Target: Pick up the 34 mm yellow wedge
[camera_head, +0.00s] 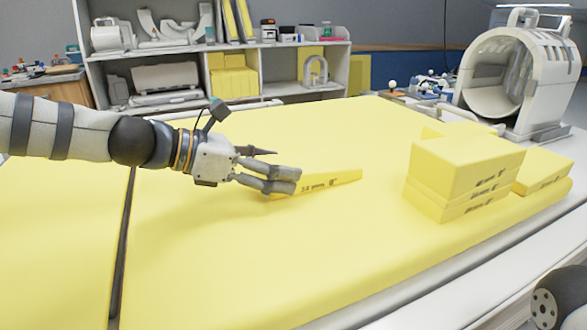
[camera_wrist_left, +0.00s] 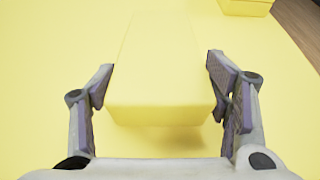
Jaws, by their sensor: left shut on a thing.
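The yellow wedge (camera_head: 335,180) lies on the yellow padded table top, long and thin, with dark printing on its near side that starts with what looks like "34 mm". My left gripper (camera_head: 288,178) comes in from the left and is shut on the wedge's left end, with its fingers partly hiding that end. In the left wrist view, the wedge (camera_wrist_left: 160,90) runs away from me between the two fingers, its thick end face toward the palm. I cannot tell any gap between the wedge and the pad. My right gripper is not in view.
Several stacked yellow blocks (camera_head: 465,170) stand to the right on the table pad (camera_head: 230,270). A white ring-shaped coil (camera_head: 515,75) stands behind them at the back right. White shelves (camera_head: 270,88) line the back. The pad's middle and front are clear.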

